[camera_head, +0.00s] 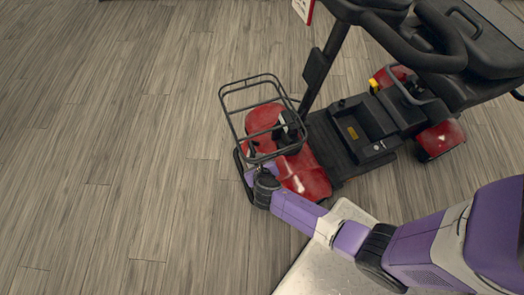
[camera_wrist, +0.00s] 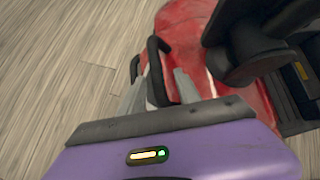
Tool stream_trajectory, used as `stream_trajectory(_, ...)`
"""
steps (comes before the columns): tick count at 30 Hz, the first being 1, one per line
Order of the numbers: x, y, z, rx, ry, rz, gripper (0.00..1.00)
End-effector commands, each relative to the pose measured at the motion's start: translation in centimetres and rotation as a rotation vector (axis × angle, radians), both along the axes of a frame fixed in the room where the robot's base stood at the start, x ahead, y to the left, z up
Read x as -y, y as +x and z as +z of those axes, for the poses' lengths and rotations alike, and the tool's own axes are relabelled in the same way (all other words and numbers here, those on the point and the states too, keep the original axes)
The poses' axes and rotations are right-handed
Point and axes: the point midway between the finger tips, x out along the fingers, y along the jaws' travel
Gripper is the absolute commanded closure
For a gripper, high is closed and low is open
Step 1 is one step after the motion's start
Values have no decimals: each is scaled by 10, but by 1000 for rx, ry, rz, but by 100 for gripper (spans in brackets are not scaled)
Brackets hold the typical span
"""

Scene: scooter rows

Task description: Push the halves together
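A red and black mobility scooter stands on the floor in the head view. Its front half (camera_head: 300,172) has red bodywork, a wire basket (camera_head: 252,92) and an upright steering column (camera_head: 321,68). Its rear half (camera_head: 436,138) has red rear covers under the black seat. The black floor deck spans between them, and I cannot tell whether a gap is there. My gripper (camera_head: 262,174) is low at the front end, beside the red bodywork and below the basket. In the wrist view its grey fingers (camera_wrist: 158,90) stand around or beside black bar-like parts; contact and grip are unclear.
The wood-plank floor (camera_head: 110,150) is clear on the left and in front of the scooter. The black seat (camera_head: 470,45) and handlebar overhang the upper right. A pale flat surface (camera_head: 325,265) lies under my arm at the bottom.

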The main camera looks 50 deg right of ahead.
Motion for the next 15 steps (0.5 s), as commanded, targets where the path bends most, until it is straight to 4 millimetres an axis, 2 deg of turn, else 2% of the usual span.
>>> stream_trajectory(7, -21, -26, 38, -2, -2, 3, 60)
stream_trajectory(9, -32, -39, 31, -5, -3, 4, 60)
stream_trajectory(15, -61, -73, 31, -3, -2, 3, 60)
